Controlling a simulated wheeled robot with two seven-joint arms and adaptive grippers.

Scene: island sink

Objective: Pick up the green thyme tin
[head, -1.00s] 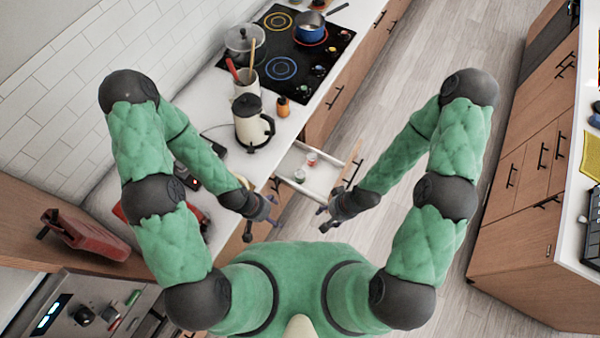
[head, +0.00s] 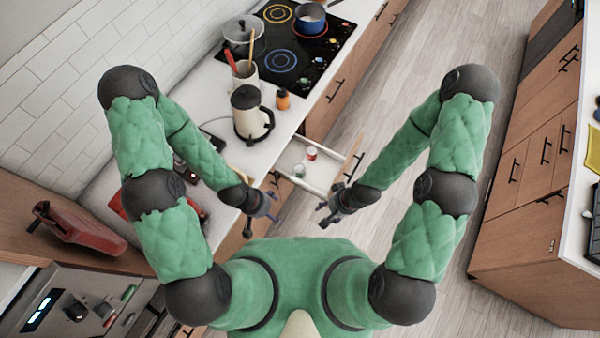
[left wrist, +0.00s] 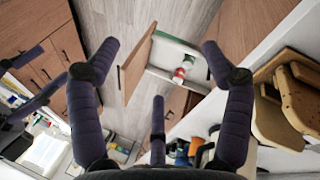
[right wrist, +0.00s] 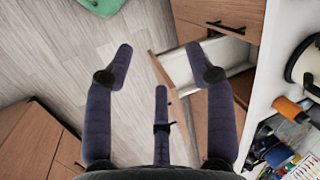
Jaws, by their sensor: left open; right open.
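The green thyme tin (head: 299,170) looks like a small pale green-topped tin in the open drawer in the head view. A red-topped tin (head: 311,154) stands just beyond it. In the left wrist view, small red and green tins (left wrist: 182,71) show in the drawer between my fingers; labels are too small to read. My left gripper (head: 264,214) is open and empty, left of and nearer than the drawer. My right gripper (head: 326,213) is open and empty, nearer than the drawer's right side. Neither touches a tin. The right wrist view shows the drawer but no tin.
The open drawer (head: 325,187) juts from the counter. A cream kettle (head: 251,117), an orange bottle (head: 283,99) and a utensil crock (head: 244,77) stand on the counter beside it. A stove (head: 290,45) lies beyond. The floor (head: 400,90) to the right is clear.

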